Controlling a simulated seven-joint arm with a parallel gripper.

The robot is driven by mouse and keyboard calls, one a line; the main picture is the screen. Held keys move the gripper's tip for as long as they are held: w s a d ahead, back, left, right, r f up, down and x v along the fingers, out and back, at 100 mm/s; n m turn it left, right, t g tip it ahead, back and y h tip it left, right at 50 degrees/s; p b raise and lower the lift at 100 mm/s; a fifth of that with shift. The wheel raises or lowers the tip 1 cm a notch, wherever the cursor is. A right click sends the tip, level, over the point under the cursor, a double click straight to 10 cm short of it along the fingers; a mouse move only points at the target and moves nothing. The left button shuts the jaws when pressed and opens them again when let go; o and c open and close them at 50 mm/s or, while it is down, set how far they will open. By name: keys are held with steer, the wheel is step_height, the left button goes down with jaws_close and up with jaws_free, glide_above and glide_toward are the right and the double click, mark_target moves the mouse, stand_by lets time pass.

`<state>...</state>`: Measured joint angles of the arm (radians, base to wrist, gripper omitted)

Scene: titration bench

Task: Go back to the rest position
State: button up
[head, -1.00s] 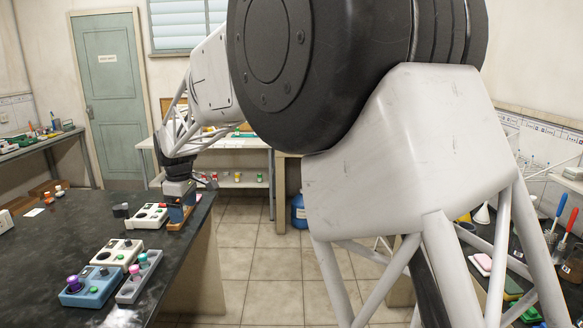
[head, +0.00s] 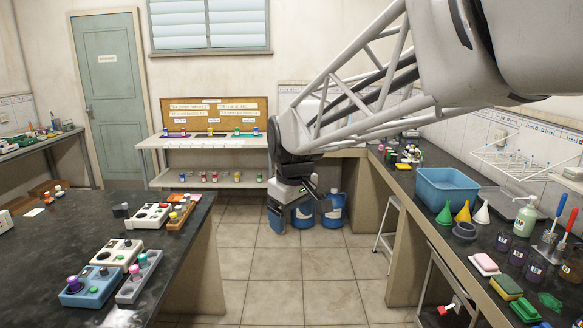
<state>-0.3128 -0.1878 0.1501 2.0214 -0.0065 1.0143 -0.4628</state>
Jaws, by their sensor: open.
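My gripper (head: 290,212) hangs in the middle of the head view, above the tiled floor gap between the two benches. Its jaws are open and look empty, pointing down in front of some blue jugs. My arm reaches in from the upper right and hides part of the back wall and the right bench's far end.
The left black bench (head: 190,255) carries several stirrer-like devices (head: 90,286) and small vials. The right bench (head: 440,205) holds a blue basin (head: 447,188), funnels (head: 463,213) and bottles. Blue jugs (head: 334,210) stand on the floor behind. The floor (head: 270,265) between is clear.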

steer(key=s+d+f+m, duration=0.2)
steer(key=s+d, duration=0.4)
steer(key=s, duration=0.3)
steer(key=s+d+f+m, duration=0.3)
steer(key=s+d, duration=0.3)
steer(key=s, duration=0.2)
steer(key=s+d+f+m+t, duration=0.1)
steer(key=s+d+m, duration=0.3)
steer(key=s, duration=0.5)
steer(key=shift+s+d+f, duration=0.3)
steer(key=shift+d+f, duration=0.45)
steer(key=shift+d, duration=0.5)
